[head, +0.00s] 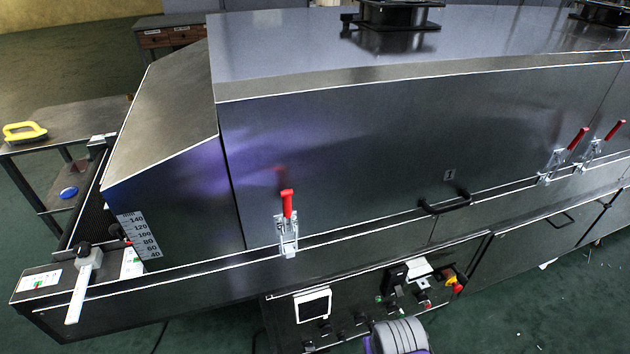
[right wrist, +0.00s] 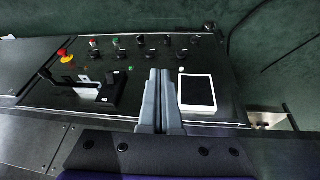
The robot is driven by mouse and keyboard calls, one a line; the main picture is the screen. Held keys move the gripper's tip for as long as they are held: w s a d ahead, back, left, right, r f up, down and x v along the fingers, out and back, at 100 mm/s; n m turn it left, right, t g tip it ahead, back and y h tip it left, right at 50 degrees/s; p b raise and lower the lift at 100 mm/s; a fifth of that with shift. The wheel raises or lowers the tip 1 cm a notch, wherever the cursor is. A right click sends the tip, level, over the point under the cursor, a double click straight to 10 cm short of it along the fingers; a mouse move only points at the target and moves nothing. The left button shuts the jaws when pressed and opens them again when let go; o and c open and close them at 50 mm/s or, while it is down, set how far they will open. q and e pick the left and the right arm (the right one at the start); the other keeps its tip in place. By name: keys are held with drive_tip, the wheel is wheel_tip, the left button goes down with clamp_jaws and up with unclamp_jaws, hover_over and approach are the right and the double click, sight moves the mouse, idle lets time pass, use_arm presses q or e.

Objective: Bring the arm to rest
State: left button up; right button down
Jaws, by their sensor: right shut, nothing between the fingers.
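My right gripper (right wrist: 159,80) shows in the right wrist view with its two grey fingers pressed together and nothing between them. It is in front of the dryer's control panel (right wrist: 140,75), between a white-framed display (right wrist: 197,92) and a black switch block (right wrist: 115,92). Whether the fingertips touch the panel cannot be told. In the head view, a grey and purple part of my arm shows at the bottom edge, below the control panel (head: 345,325). My left gripper is in neither view.
The dryer hood (head: 330,150) fills the head view, with red-handled latches (head: 287,205) and a black handle (head: 445,203) jutting out. A white lever (head: 83,285) sticks out at the left end. A side table (head: 75,118) holds a yellow-handled tool (head: 25,131). Green floor lies in front.

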drive_tip(key=s+d+r+m, duration=0.1)
drive_tip(key=s+d+r, duration=0.1)
drive_tip(key=s, duration=0.4)
drive_tip(key=s+d+r+m, duration=0.1)
drive_tip(key=s+d, duration=0.1)
drive_tip(key=s, duration=0.4)
use_arm(q)
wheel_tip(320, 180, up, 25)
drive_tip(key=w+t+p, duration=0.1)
drive_tip(key=p, duration=2.1)
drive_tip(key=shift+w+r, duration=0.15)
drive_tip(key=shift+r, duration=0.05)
use_arm(e)
wheel_tip(320, 180, up, 25)
drive_tip(key=w+t, duration=0.1)
drive_tip(key=shift+r, duration=0.2)
drive_tip(key=shift+d, duration=0.1)
